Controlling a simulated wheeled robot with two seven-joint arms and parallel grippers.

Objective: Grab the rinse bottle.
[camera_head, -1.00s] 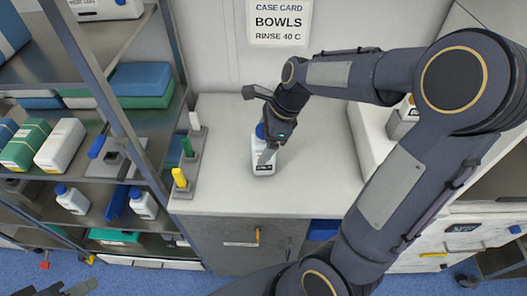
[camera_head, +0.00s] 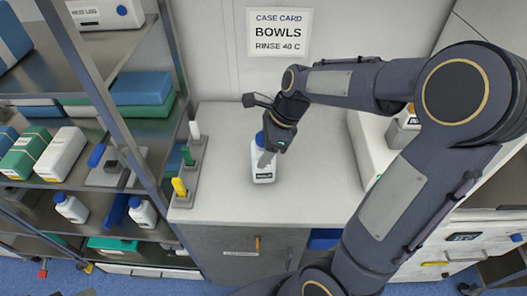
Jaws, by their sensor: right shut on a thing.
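A white bottle (camera_head: 263,171) with a blue cap and a dark label stands upright on the pale counter (camera_head: 315,190). My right gripper (camera_head: 268,150) reaches down to it from above and is shut on its upper part, with a finger across its front. The gripper hides part of the cap and neck. The bottle's base appears to rest on the counter. Only a dark sliver that may be my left gripper (camera_head: 86,292) shows at the bottom left edge; its jaws cannot be made out.
A rack (camera_head: 185,172) with white, green and yellow pieces stands left of the bottle. Two similar blue-capped bottles, one on the left (camera_head: 72,209) and one on the right (camera_head: 143,213), stand on a lower shelf. A wall card (camera_head: 279,32) reads "BOWLS RINSE 40 C".

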